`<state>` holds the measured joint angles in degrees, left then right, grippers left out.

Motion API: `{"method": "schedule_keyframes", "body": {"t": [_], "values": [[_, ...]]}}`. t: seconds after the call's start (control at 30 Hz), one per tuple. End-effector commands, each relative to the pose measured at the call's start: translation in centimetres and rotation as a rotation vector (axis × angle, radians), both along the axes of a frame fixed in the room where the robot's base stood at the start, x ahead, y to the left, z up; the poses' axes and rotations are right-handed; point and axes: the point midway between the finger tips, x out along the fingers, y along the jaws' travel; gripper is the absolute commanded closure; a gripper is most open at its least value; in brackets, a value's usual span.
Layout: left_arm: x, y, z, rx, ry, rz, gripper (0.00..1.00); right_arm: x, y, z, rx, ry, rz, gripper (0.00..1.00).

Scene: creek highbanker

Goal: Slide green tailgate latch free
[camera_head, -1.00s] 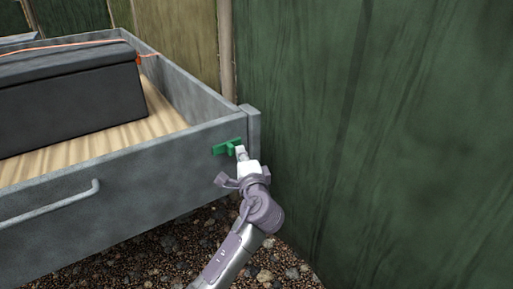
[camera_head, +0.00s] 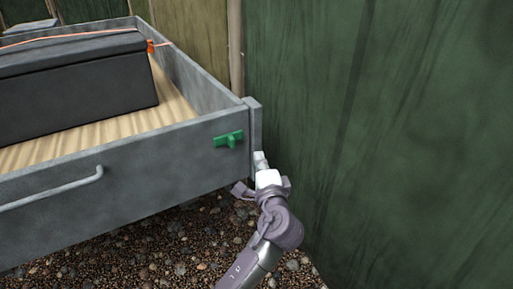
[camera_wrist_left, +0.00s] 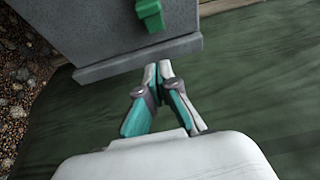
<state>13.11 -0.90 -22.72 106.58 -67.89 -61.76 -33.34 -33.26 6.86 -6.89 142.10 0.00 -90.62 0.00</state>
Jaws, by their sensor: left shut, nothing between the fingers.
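The green tailgate latch (camera_head: 228,139) sits on the outer face of the grey tailgate (camera_head: 130,198), close to its right end by the corner post (camera_head: 254,125). My left gripper (camera_head: 260,158) is shut and empty, just right of and below the latch, beside the corner post and apart from the latch. In the left wrist view the latch (camera_wrist_left: 150,14) shows at the top edge, partly cut off, and my left gripper's closed fingertips (camera_wrist_left: 158,70) are below it near the post's edge. My right gripper is out of view.
A black box (camera_head: 75,85) with an orange strap (camera_head: 150,45) lies on the wooden trailer bed (camera_head: 172,98). A grey handle (camera_head: 50,190) is on the tailgate's left part. A green wall (camera_head: 390,140) stands close on the right. Gravel (camera_head: 150,250) lies below.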

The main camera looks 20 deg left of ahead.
Motion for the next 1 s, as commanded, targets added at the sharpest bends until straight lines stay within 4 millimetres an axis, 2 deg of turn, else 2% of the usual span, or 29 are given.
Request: {"method": "schedule_keyframes", "body": {"t": [0.2,0.73,0.77,0.87,0.97,1.0], "values": [[-1.6,-1.0,0.0,0.001,0.001,0.001,1.0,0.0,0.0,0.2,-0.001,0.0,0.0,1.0],[-1.8,-0.9,-0.3,-0.01,0.005,0.002,1.0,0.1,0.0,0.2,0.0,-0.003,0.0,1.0],[-2.0,-0.8,-0.7,-0.025,0.011,0.003,1.0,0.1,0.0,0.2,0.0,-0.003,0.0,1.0],[-3.5,0.3,-3.5,-0.138,0.056,0.014,1.0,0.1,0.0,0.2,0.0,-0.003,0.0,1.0],[-6.8,1.9,-8.4,-0.351,0.137,0.046,1.0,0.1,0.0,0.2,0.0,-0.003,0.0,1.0],[-8.7,2.4,-10.7,-0.457,0.178,0.068,1.0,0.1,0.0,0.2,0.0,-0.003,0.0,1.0]]}}
